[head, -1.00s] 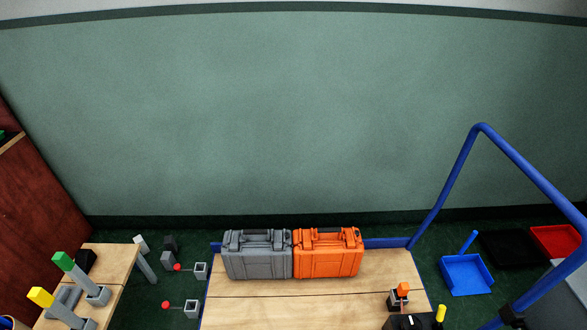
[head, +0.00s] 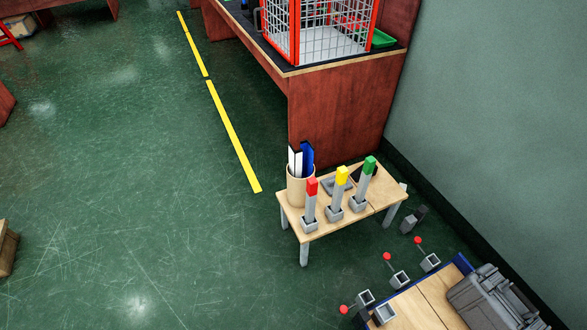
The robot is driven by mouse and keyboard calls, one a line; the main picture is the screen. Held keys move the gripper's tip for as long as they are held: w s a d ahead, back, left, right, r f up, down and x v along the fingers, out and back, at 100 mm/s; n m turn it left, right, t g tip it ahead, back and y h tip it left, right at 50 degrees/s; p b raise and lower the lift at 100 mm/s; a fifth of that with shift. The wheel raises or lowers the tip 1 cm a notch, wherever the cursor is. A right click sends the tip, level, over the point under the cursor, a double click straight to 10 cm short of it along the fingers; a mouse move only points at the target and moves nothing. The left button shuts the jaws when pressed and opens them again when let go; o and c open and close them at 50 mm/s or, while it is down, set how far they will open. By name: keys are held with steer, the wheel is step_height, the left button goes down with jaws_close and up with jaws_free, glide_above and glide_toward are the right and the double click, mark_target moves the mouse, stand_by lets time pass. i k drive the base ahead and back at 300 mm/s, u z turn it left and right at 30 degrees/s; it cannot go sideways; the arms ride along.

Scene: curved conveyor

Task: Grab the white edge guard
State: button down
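A white edge guard (head: 292,162) stands upright in a round tan container (head: 299,190) on a small wooden table in the head view. It is a narrow white strip, and its lower part is hidden inside the container. A blue strip (head: 307,158) stands in the same container, right beside it. My gripper is not in view.
The small table (head: 318,226) also bears red, yellow and green-topped grey posts (head: 342,190). A wooden cart (head: 425,305) with a grey case (head: 490,300) is at lower right. A red-framed wire cage (head: 320,35) sits on the brown bench behind. Open green floor (head: 150,200) lies to the left.

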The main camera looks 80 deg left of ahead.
mark_target(295, 157)
steer(key=u, duration=2.8)
steer(key=k, duration=0.4)
steer(key=u, duration=1.3)
steer(key=i, duration=1.65)
steer(key=z, duration=0.8)
steer(key=i, duration=0.75)
steer(key=z, duration=1.3)
steer(key=i, duration=0.4)
steer(key=z, duration=0.35)
